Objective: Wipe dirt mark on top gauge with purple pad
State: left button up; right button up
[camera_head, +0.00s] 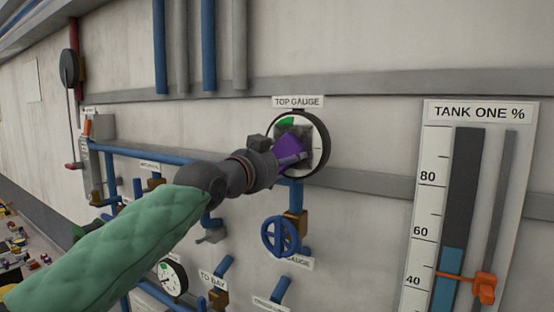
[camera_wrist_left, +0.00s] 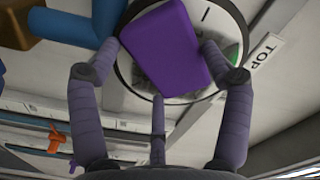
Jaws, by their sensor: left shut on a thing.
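The top gauge (camera_head: 322,147) is a round white dial with a black rim on the wall, under its TOP GAUGE label. A dark grey smudge (camera_head: 305,129) and a green patch (camera_head: 287,122) show on its face. My left gripper (camera_head: 300,158) is in front of the gauge, shut on the purple pad (camera_head: 288,147). In the left wrist view the purple pad (camera_wrist_left: 165,48) lies between the fingers of my left gripper (camera_wrist_left: 160,55) and covers much of the dial (camera_wrist_left: 226,20). I cannot tell whether the pad touches the dial. My right gripper is not in view.
A blue valve wheel (camera_head: 281,237) and blue pipes sit below the gauge. A second gauge (camera_head: 172,277) is lower left. The TANK ONE % panel (camera_head: 480,112) with an orange pointer (camera_head: 484,287) is on the right. The wall right of the gauge is mostly clear.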

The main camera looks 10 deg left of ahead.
aim_at(298, 152)
pick_arm(q)
jog(key=shift+s+d+f+b, duration=0.1)
jog(key=shift+s+d+b, duration=0.2)
jog(key=shift+d, duration=0.4)
jog(key=shift+s+d+r+b, duration=0.15)
jog(key=shift+d+b, duration=0.15)
jog(key=shift+d, duration=0.45)
jog(key=shift+s+d+f+b, duration=0.15)
jog(key=shift+s+d+b, duration=0.15)
jog(key=shift+d, duration=0.4)
jog(key=shift+s+d+b, duration=0.2)
jog(key=shift+d+b, duration=0.15)
jog(key=shift+d, duration=0.2)
jog(key=shift+s+d+b, duration=0.15)
jog(key=shift+d+b, duration=0.15)
jog(key=shift+d, duration=0.25)
jog(key=shift+r+p, duration=0.8)
jog(key=shift+r, duration=0.2)
jog(key=shift+w+a+p, duration=0.3)
jog(key=shift+a+p, duration=0.25)
jog(key=shift+a, duration=0.35)
jog(key=shift+w+a+p, duration=0.25)
jog(key=shift+a+p, duration=0.3)
jog(key=shift+a, duration=0.3)
